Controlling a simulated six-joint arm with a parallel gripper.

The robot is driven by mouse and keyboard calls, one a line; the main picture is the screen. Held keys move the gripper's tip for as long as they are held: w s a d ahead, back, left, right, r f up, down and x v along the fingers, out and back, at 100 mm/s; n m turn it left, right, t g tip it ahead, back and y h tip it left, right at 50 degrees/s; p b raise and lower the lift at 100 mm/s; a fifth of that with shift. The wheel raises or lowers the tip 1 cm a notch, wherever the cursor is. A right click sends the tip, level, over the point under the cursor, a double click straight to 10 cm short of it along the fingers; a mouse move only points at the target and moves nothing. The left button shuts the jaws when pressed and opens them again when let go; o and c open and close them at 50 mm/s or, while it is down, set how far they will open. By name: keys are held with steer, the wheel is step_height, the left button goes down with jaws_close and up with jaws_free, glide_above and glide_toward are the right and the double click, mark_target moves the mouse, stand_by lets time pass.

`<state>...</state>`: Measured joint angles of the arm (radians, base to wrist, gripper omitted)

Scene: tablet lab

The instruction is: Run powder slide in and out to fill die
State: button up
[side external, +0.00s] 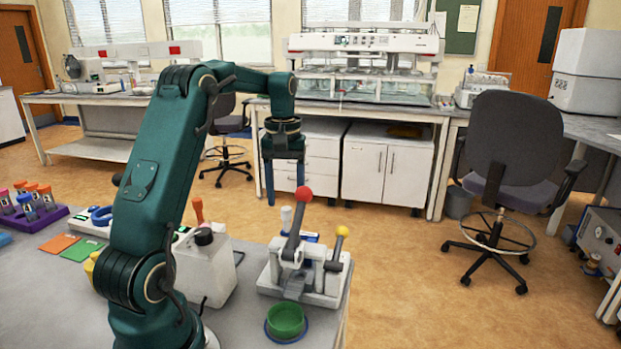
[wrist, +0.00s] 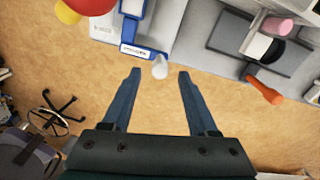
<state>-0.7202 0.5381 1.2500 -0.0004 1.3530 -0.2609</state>
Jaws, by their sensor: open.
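The tablet press (side external: 305,280) has a white base and stands on the bench near its right edge. Its lever ends in a red ball (side external: 304,194), with a yellow ball (side external: 342,231) beside it. A blue slide-like part (side external: 308,237) shows behind the lever; in the wrist view its blue frame (wrist: 143,52) has a white knob (wrist: 160,68) at its near end. My gripper (side external: 286,192) is open and empty above the knob. In the wrist view my gripper (wrist: 158,74) has the knob between its fingertips in the picture, with no contact visible. The die is not clearly visible.
A green bowl (side external: 286,319) stands in front of the press. An orange-red handle (wrist: 265,90) shows in the wrist view. Open floor lies beyond the bench edge.

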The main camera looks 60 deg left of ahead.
steer(key=shift+f, duration=1.3)
jaws_close()
stand_by(0.5)
